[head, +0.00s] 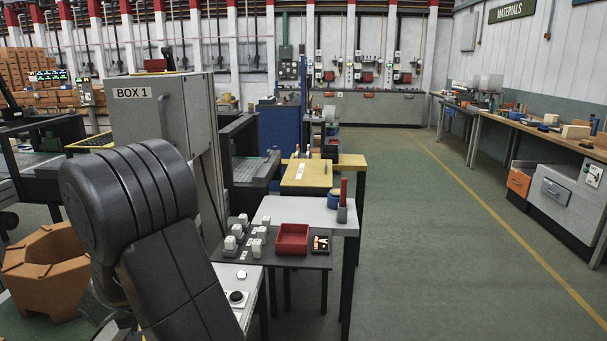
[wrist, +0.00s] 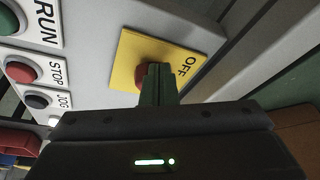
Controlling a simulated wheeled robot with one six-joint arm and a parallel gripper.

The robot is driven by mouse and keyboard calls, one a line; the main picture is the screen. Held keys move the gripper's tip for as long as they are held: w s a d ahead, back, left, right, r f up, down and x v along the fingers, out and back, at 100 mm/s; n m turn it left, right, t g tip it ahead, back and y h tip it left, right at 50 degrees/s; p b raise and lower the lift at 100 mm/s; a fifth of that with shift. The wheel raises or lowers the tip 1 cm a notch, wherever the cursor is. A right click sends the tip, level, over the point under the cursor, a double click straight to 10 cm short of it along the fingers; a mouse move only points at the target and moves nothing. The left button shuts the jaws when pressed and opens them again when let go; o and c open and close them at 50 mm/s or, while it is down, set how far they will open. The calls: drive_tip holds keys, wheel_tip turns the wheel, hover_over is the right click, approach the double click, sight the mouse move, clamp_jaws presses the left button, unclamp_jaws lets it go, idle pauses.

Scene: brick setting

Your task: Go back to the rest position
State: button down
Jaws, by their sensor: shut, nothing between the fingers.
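My gripper (wrist: 158,70) is in the wrist view, its dark fingers shut together with nothing between them. The fingertips overlap a red knob or button (wrist: 144,77) on a yellow plate (wrist: 185,56) marked OFF. I cannot tell whether they touch it. In the head view my arm fills the lower left foreground, in front of the grey cabinet marked BOX 1 (head: 150,110). My gripper is hidden in that view.
Left of the plate are RUN (wrist: 8,18), STOP (wrist: 20,70) and JOG (wrist: 37,101) buttons. An orange octagonal container (head: 45,265) stands at lower left. A small table holds a red bin (head: 292,239) and white blocks. The green floor (head: 430,270) at right is clear.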

drive_tip(key=n, duration=0.1)
drive_tip(key=s+d+n+p, duration=0.1)
drive_tip(key=d+n+y, duration=0.1)
drive_tip(key=shift+s+r+p, duration=0.25)
drive_tip(key=shift+p, duration=0.1)
drive_tip(key=shift+s+d+n, duration=0.25)
drive_tip(key=shift+n, duration=0.05)
drive_tip(key=shift+v, duration=1.95)
drive_tip(key=shift+s+d+f, duration=0.15)
